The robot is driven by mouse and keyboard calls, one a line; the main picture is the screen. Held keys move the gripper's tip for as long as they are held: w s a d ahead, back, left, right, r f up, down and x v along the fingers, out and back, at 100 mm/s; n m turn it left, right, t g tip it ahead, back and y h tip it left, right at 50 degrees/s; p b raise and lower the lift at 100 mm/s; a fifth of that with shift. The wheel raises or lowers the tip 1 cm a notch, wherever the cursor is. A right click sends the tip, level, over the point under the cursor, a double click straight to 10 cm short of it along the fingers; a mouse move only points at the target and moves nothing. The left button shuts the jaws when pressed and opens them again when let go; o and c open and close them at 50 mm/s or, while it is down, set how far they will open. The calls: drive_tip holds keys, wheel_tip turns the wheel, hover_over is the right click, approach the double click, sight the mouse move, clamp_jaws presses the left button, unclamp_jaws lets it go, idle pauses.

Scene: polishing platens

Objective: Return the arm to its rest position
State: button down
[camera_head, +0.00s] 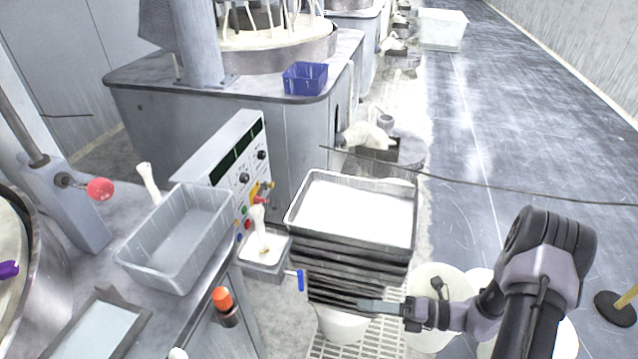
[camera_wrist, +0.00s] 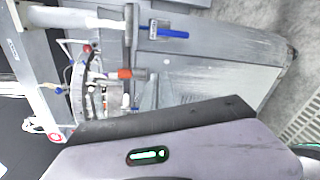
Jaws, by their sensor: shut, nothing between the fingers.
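My arm (camera_head: 545,265) reaches in from the lower right of the head view, dark with grey-purple joints. My gripper (camera_head: 364,304) points left at its end, in front of the lower part of a stack of dark trays (camera_head: 345,258). The fingers are shut with nothing between them. I cannot tell whether they touch the stack. The wrist view is largely filled by a grey-purple part of my own arm with a green light, and the fingertips are not clear there.
White buckets (camera_head: 428,283) stand below and beside my arm. A blue bin (camera_head: 304,78) sits on the bench behind. A dark cable (camera_head: 480,182) crosses the view. The floor (camera_head: 500,110) at the right is open.

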drive_tip(key=s+a+r+n+h, duration=0.2)
drive_tip(key=s+r+n+h, duration=0.2)
drive_tip(key=r+n, duration=0.5)
drive_tip(key=s+a+r+n+h, duration=0.1)
drive_tip(key=s+r+n+h, duration=0.4)
drive_tip(key=r+n, duration=0.4)
drive_tip(key=s+a+r+n+h, duration=0.2)
drive_tip(key=s+r+n+h, duration=0.2)
drive_tip(key=r+n, duration=0.6)
drive_tip(key=s+n, duration=0.2)
drive_tip(key=n, duration=0.1)
drive_tip(key=shift+s+a+t+h, duration=0.2)
drive_tip(key=shift+a+t+h, duration=0.1)
drive_tip(key=shift+h, duration=0.1)
drive_tip(key=shift+r, duration=0.1)
